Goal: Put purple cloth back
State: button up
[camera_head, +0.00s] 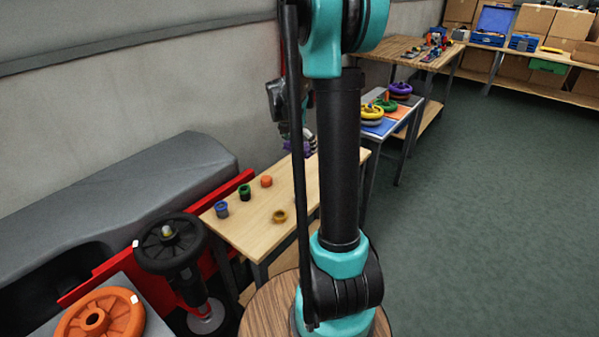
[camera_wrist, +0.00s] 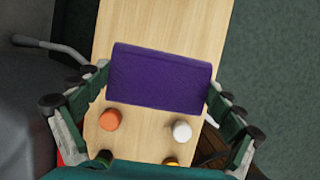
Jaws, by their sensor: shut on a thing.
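The purple cloth (camera_wrist: 160,80) is a neat, folded block in the wrist view, spanning the space between my fingers. My gripper (camera_wrist: 160,86) is shut on it, with one finger at its left edge and one at its right edge. In the head view the cloth (camera_head: 289,146) shows only as a small purple patch near the far end of the wooden table (camera_head: 240,228). My arm hides most of it and most of my gripper there. I cannot tell whether the cloth touches the table top or is held above it.
An orange piece (camera_wrist: 110,119) and a white piece (camera_wrist: 181,130) stand near the cloth. A blue pot (camera_head: 221,209), green pot (camera_head: 244,191) and yellow ring (camera_head: 279,216) are also on the table. A second table (camera_head: 389,133) with coloured rings stands beyond. Green floor (camera_head: 480,220) is clear at right.

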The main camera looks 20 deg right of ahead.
aim_at(302, 175)
notch_tip(302, 175, down, 12)
dwell(0.5)
jog(key=o, duration=1)
jog(key=shift+f, duration=0.1)
jog(key=v, duration=1.2)
jog(key=s+a+f+m+y, duration=0.1)
jog(key=s+a+m, duration=0.1)
jog(key=s+m, duration=0.6)
jog(key=s+a+f+m+t+y, duration=0.1)
jog(key=s+a+f+m, duration=0.1)
jog(key=s+m, duration=0.6)
jog(key=s+a+f+m+y, duration=0.1)
jog(key=s+a+f+m, duration=0.1)
jog(key=s+m, duration=0.6)
jog(key=shift+s+a+f+m+t+y, duration=0.2)
jog(key=shift+s+a+m+t+y, duration=0.15)
jog(key=shift+s+a, duration=0.55)
